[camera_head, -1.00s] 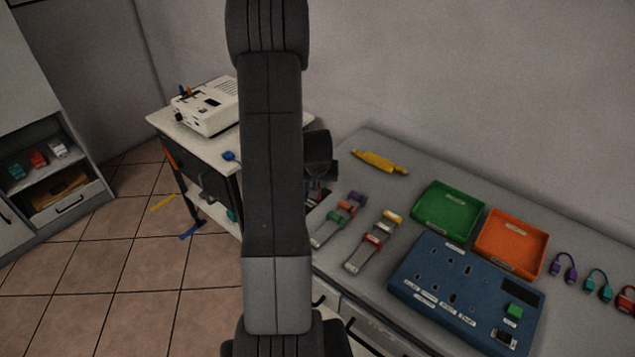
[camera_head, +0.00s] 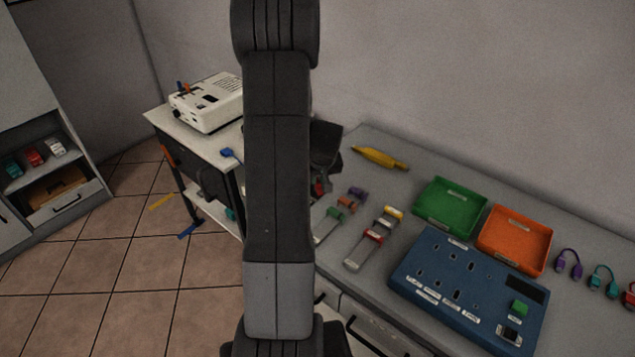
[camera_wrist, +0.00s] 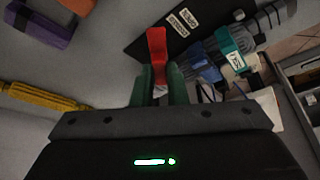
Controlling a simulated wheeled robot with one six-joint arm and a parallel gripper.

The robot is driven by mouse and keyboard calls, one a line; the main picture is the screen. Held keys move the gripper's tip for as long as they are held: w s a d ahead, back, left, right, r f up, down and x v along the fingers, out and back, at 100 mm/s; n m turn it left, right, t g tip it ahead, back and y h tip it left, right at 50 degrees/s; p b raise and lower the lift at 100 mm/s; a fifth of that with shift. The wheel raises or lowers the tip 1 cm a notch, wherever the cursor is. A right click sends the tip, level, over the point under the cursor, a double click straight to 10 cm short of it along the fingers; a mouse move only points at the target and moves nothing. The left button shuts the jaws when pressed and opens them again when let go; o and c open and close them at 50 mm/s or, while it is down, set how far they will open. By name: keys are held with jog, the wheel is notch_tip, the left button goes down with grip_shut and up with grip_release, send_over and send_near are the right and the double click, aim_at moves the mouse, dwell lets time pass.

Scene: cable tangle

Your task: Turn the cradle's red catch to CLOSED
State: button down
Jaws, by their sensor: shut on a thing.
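The red catch (camera_wrist: 157,46) stands up between the green fingers of my gripper (camera_wrist: 159,84) in the wrist view. The fingers are shut on its lower part, and its upper end sticks out beyond them. A grey cable piece with teal (camera_wrist: 232,47) and blue bands lies at the cradle, right of the catch. I cannot tell which label the catch points to. In the head view my arm hides most of the cradle and the gripper.
A yellow tool (camera_head: 380,157) lies at the back. Green (camera_head: 449,211) and orange (camera_head: 514,243) trays and a blue panel (camera_head: 430,272) fill the right. A white device (camera_head: 205,103) stands on the left cart.

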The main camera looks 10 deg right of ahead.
jog(key=n+b, duration=0.1)
jog(key=b, duration=0.1)
jog(key=n+y+b, duration=0.1)
jog(key=b, duration=0.2)
jog(key=shift+w+d+f+n+b, duration=0.1)
jog(key=shift+d+f+n+b, duration=0.1)
jog(key=shift+f+n+b, duration=0.15)
jog(key=n+y+b, duration=0.1)
jog(key=n+b, duration=0.1)
jog(key=shift+d+r+b, duration=0.1)
jog(key=shift+r+b, duration=0.05)
jog(key=shift+b, duration=0.15)
jog(key=shift+r+n+g+y+b, duration=0.2)
jog(key=shift+n+g+y+b, duration=0.2)
jog(key=shift+n+b, duration=0.7)
jog(key=shift+n, duration=0.35)
jog(key=c, duration=1.4)
grip_release()
jog(key=shift+c, duration=0.2)
jog(key=shift+r, duration=0.1)
jog(key=v, duration=1.3)
jog(key=shift+d+r+p, duration=0.15)
jog(key=shift+r+p, duration=0.2)
jog(key=shift+p, duration=0.1)
